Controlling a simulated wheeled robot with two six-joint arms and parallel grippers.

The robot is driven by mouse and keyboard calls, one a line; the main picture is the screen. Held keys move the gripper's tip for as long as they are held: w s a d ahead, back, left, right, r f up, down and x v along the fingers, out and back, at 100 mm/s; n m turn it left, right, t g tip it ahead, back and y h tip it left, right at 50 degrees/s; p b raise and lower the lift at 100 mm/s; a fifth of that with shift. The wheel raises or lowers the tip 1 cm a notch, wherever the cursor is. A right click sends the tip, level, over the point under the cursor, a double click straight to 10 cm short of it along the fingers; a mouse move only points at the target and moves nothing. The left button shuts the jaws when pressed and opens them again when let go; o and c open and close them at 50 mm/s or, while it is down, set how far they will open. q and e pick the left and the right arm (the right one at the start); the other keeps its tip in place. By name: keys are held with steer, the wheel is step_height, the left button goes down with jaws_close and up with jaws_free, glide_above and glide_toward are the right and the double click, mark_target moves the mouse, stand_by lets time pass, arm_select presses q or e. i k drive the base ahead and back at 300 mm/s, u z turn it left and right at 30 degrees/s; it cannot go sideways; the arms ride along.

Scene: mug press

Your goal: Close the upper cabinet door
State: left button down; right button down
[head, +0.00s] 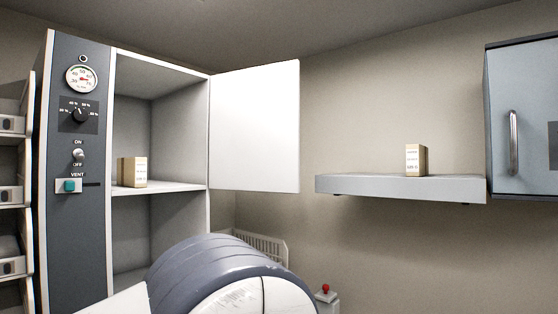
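The upper cabinet door (255,128) is a plain white panel. It stands open, hinged on the right side of the tall cabinet (208,150) and swung out to the right. The upper compartment is open to view, with a small tan box (132,172) on its shelf (165,188). Part of my own arm, grey and white, fills the bottom middle and hides the lower compartment in part. Neither of my grippers shows in the head view.
A grey wall shelf (400,186) at right holds another tan box (416,160). A grey-blue wall cabinet (520,120) with a bar handle (513,142) is shut at far right. A control panel (76,170) is left of the open compartment. A white basket (262,246) stands behind my arm.

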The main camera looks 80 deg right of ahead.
mark_target(255, 113)
steer(key=k, duration=0.9)
steer(key=z, duration=1.15)
steer(key=i, duration=0.5)
